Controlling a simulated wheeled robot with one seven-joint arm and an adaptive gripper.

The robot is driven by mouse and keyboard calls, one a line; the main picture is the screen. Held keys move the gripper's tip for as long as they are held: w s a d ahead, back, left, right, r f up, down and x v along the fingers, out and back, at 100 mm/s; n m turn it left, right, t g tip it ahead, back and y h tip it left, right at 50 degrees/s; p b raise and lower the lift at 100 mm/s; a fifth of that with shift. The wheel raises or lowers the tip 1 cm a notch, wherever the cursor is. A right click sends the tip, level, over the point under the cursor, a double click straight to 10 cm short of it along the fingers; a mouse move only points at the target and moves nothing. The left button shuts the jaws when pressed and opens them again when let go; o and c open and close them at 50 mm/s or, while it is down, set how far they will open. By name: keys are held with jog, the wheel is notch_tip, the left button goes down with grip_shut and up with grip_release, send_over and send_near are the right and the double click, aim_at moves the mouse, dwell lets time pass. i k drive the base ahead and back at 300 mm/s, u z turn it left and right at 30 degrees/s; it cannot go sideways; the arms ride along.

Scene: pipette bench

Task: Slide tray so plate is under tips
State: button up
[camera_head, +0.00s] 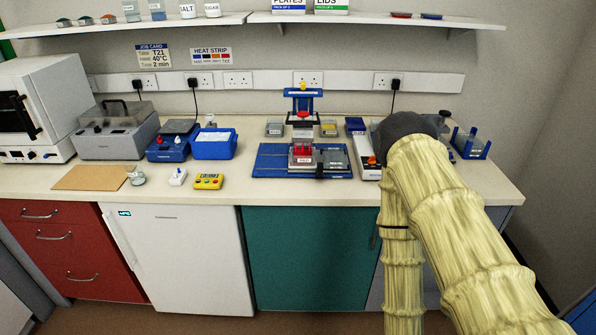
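A blue press-like stand (303,94) stands near the wall, with a red part and a pale block (303,131) low in it. The tips themselves are too small to make out. In front of it lies a flat blue base (268,161). A tray with a red labelled block (302,153) and a grey plate-like block (333,158) sits on its middle and right; the base's left part is bare. The red block is roughly in line with the stand. My gripper (403,127) shows only as a dark shape at my arm's end, right of the base; its fingers are hidden.
A white device (367,158) stands between the base and my arm. A blue rack (470,144) is at the right. A blue tub (214,145), a yellow button box (208,181) and a wooden board (91,177) are at the left. The counter's front edge is mostly clear.

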aim_at(318, 169)
jog(key=u, duration=0.8)
jog(key=k, duration=1.1)
jog(key=u, duration=1)
jog(key=i, duration=1.4)
jog(key=z, duration=1.45)
jog(key=i, duration=0.55)
jog(key=z, duration=0.6)
